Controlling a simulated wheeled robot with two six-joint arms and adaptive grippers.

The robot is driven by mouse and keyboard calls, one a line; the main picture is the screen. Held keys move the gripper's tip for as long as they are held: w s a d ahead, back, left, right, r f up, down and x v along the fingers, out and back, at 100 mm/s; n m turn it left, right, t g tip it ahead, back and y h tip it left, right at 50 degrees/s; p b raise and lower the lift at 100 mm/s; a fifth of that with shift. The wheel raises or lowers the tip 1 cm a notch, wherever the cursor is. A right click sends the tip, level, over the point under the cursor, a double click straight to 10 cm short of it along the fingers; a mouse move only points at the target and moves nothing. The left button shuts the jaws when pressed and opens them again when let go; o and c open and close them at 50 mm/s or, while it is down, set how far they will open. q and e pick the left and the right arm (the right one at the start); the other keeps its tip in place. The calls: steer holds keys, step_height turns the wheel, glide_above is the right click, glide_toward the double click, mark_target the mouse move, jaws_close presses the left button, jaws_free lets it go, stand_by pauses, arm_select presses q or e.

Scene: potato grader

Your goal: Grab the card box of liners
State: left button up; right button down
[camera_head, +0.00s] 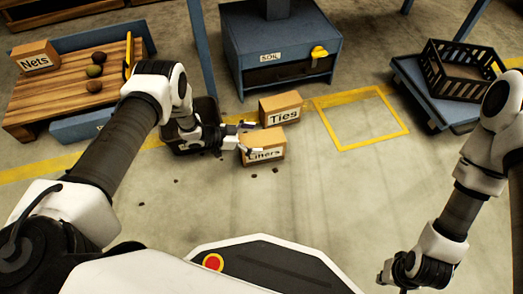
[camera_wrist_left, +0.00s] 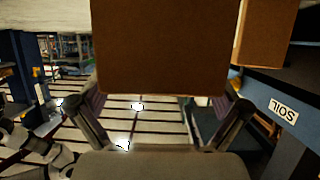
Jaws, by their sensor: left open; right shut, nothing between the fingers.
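In the left wrist view the brown face of the box (camera_wrist_left: 165,45) fills the upper middle, between the spread fingers of my left gripper (camera_wrist_left: 158,100). I cannot tell whether either finger touches it. My right gripper (camera_head: 392,275) is shut and empty at the lower right, far from the box.
The "Ties" box (camera_head: 281,109) stands just behind the liners box. A blue cabinet labelled "SOIL" (camera_head: 280,60) stands behind it. A dark bin (camera_head: 203,108) is beside my left wrist. A yellow floor square (camera_head: 361,146) is empty. A black crate (camera_head: 462,68) sits at right.

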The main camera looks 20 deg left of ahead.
arm_select(q)
steer(key=x, duration=0.3)
steer(key=shift+s+a+f+b, duration=0.15)
steer(key=shift+f+b, duration=0.1)
steer(key=shift+b, duration=0.15)
steer(key=shift+r, duration=0.2)
steer(key=c, duration=1.9)
steer(key=shift+o, duration=0.2)
steer(key=shift+r+p, duration=0.15)
steer(key=shift+p, duration=0.15)
